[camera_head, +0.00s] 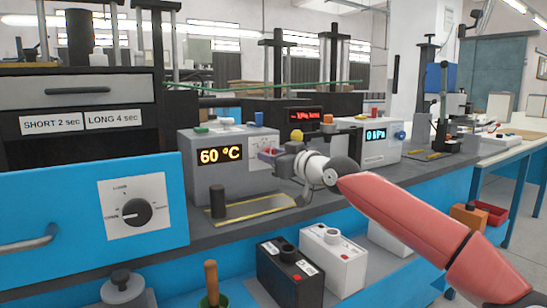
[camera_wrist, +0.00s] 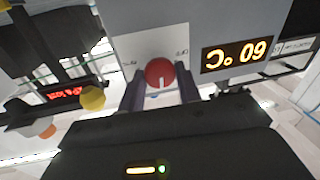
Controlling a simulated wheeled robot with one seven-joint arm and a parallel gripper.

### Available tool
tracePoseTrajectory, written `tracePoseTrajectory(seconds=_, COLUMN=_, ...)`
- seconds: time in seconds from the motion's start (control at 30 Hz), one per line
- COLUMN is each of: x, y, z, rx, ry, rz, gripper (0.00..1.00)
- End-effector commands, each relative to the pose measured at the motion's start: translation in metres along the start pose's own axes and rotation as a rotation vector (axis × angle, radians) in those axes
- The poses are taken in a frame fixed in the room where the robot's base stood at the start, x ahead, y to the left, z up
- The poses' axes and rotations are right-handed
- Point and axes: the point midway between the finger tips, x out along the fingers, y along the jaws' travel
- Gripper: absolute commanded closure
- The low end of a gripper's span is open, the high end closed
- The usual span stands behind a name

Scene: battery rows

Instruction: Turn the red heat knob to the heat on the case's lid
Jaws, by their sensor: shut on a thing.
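The red heat knob (camera_wrist: 159,70) shows in the wrist view on the front of a grey unit (camera_wrist: 215,25), with a white pointer mark on its lower edge there. My gripper (camera_wrist: 160,88) has one finger on each side of the knob and is shut on it. In the head view my gripper (camera_head: 270,156) reaches the grey unit (camera_head: 236,150) from the right and largely hides the knob. The unit's display (camera_head: 220,155) reads 60 °C. A black case (camera_head: 286,278) and a white case (camera_head: 335,262) with labelled lids stand below the bench; their print is too small to read.
A yellow-edged plate (camera_head: 245,211) with a dark post (camera_head: 217,201) lies before the unit. A 0 kPa unit (camera_head: 376,138) and a red display (camera_head: 304,117) are to the right. A yellow knob (camera_wrist: 92,97) is near my gripper.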

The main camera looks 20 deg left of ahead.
Motion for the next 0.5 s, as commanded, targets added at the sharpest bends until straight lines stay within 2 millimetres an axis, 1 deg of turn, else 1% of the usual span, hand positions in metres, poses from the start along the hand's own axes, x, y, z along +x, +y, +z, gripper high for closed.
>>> tracePoseTrajectory(seconds=0.17, x=0.0000, y=-0.0003, z=0.0019, rx=0.112, ry=0.019, rz=0.003, gripper=0.89)
tracePoseTrajectory(seconds=0.5, x=-0.0001, y=0.0001, z=0.0037, rx=0.394, ry=0.067, rz=0.011, gripper=0.89)
